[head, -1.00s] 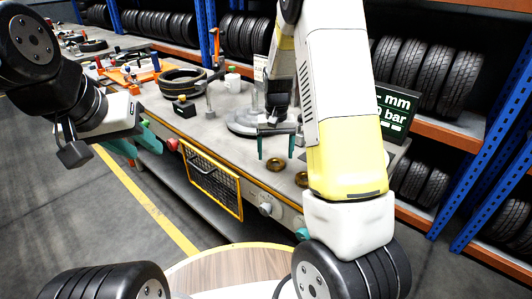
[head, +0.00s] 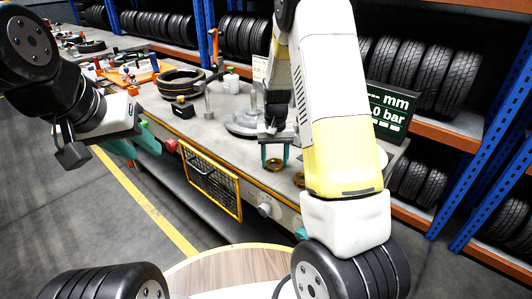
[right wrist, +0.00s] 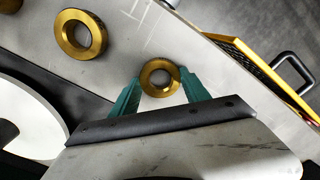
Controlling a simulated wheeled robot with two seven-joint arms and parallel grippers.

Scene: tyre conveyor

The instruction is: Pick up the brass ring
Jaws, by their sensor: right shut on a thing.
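A brass ring (right wrist: 160,77) sits between the teal fingers of my right gripper (right wrist: 161,85), which are shut on it. In the head view the same ring (head: 273,164) shows low between the fingers of my right gripper (head: 275,157), at the grey bench top; I cannot tell whether it still touches the bench. A second brass ring (right wrist: 81,34) lies flat on the bench, apart from the gripper; in the head view it (head: 299,180) is partly hidden by my right arm. My left gripper (head: 146,142) hangs left of the bench, its teal fingers seen from the side.
The bench (head: 232,158) carries a tyre (head: 182,81), a round metal base (head: 243,123) and a dark display sign (head: 388,112). A yellow-framed mesh drawer (head: 211,181) is on its front. Tyre racks stand behind. Bare bench top lies left of the rings.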

